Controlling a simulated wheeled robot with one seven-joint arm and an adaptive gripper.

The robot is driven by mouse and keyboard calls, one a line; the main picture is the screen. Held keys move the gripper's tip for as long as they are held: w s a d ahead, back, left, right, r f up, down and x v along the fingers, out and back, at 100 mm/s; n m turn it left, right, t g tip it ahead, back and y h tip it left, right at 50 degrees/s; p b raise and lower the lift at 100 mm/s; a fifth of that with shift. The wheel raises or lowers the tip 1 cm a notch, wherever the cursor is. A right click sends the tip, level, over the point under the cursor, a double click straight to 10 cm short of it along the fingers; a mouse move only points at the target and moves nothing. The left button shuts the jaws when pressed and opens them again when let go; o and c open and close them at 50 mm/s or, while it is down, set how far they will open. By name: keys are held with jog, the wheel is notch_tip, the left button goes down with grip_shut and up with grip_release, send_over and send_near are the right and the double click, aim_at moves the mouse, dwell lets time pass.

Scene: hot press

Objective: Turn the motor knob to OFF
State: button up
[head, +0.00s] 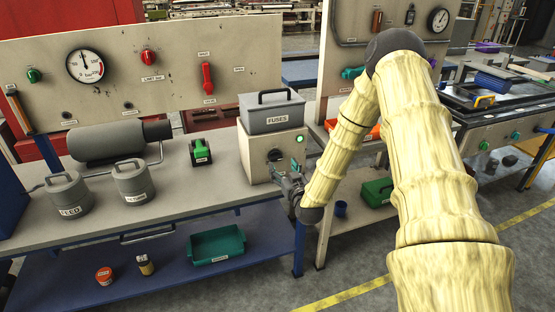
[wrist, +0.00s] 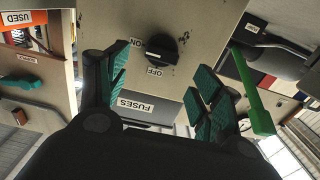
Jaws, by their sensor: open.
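The motor knob (wrist: 162,47) is a black round knob with a raised bar on a beige box face. In the wrist view its bar lies roughly sideways, with the ON label to its left and the OFF label below. I cannot tell for sure which label it points to. In the head view the knob (head: 274,155) shows on the front of the beige motor box (head: 256,152). My gripper (wrist: 163,82) is open and empty, its teal-padded fingers apart in front of the box face. The knob appears between and beyond them. My gripper (head: 281,176) is just below the knob in the head view.
A grey FUSES bin (head: 272,112) sits on top of the motor box. A green lamp (head: 299,139) is right of the knob.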

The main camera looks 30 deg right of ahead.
aim_at(277, 159)
jog(key=x, duration=0.6)
jog(key=shift+w+p, duration=0.25)
jog(key=shift+p, duration=0.15)
jog(key=c, duration=1)
